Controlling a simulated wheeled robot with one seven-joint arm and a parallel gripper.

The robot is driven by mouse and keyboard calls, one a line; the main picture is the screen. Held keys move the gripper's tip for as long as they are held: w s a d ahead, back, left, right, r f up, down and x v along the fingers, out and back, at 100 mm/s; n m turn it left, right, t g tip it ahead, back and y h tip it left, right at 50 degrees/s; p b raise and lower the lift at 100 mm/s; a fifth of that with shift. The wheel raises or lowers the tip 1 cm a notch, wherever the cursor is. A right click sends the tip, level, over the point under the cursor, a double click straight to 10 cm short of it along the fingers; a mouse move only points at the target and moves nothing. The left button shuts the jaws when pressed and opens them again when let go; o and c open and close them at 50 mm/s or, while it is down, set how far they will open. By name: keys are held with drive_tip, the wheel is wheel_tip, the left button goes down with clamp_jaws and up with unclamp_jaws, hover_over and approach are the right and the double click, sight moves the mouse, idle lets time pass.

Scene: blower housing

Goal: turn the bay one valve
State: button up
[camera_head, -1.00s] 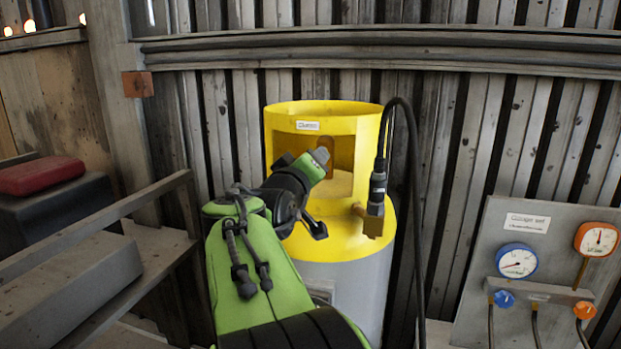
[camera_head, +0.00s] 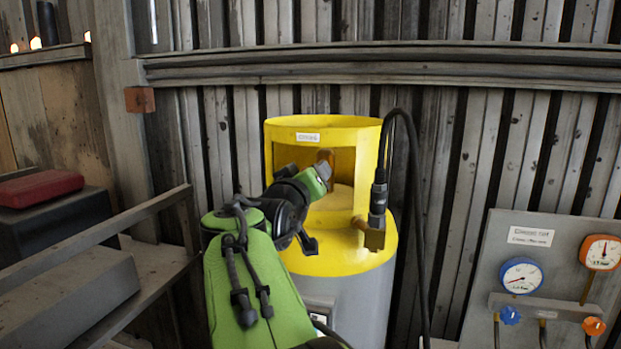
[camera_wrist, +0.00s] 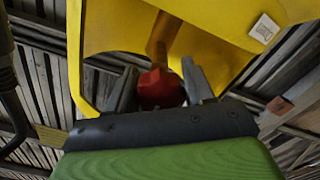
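The yellow-topped grey cylinder (camera_head: 375,262) stands upright against the wall, with a white label on its collar. A red valve knob (camera_wrist: 160,90) on a brass stem (camera_wrist: 163,38) shows inside the yellow collar in the wrist view. My gripper (camera_wrist: 160,80) is open, with one finger on each side of the knob. I cannot tell whether either finger touches it. In the head view my gripper (camera_head: 322,172) is at the collar's opening, and the knob is hidden there. A brass fitting (camera_head: 372,235) with a black hose connector is on the cylinder's right side.
A black hose (camera_head: 415,200) loops down to the right of the cylinder. A gauge panel (camera_head: 560,230) with blue and orange gauges stands at the right. A wooden shelf (camera_head: 150,262) and a red case (camera_head: 40,188) are at the left. The slatted wall is close behind.

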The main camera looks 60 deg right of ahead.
drive_tip(key=o, duration=0.3)
drive_tip(key=shift+o, duration=0.2)
drive_tip(key=s+a+b, duration=0.1)
drive_tip(key=s+a, duration=0.1)
drive_tip(key=a, duration=1.3)
drive_tip(key=shift+s+a, duration=0.25)
drive_tip(key=shift+a, duration=0.05)
drive_tip(key=w+a+f+n+t+y+p, duration=0.1)
drive_tip(key=w+a+f+n+t+y, duration=0.2)
drive_tip(key=a+f+y, duration=0.4)
drive_tip(key=w+a+f+n+t+y, duration=0.3)
drive_tip(key=w+a+f+y, duration=0.15)
drive_tip(key=f, duration=0.35)
drive_tip(key=s+a+f+n+g+y, duration=0.1)
drive_tip(key=s+a+f+y, duration=0.2)
drive_tip(key=a, duration=0.4)
drive_tip(key=s+a+f+n+g+y, duration=0.2)
drive_tip(key=s+a+f+y, duration=0.1)
drive_tip(key=s+a+f, duration=0.2)
wheel_tip(320, 180, down, 3)
drive_tip(key=a, duration=0.2)
drive_tip(key=shift+a+n+p, duration=0.3)
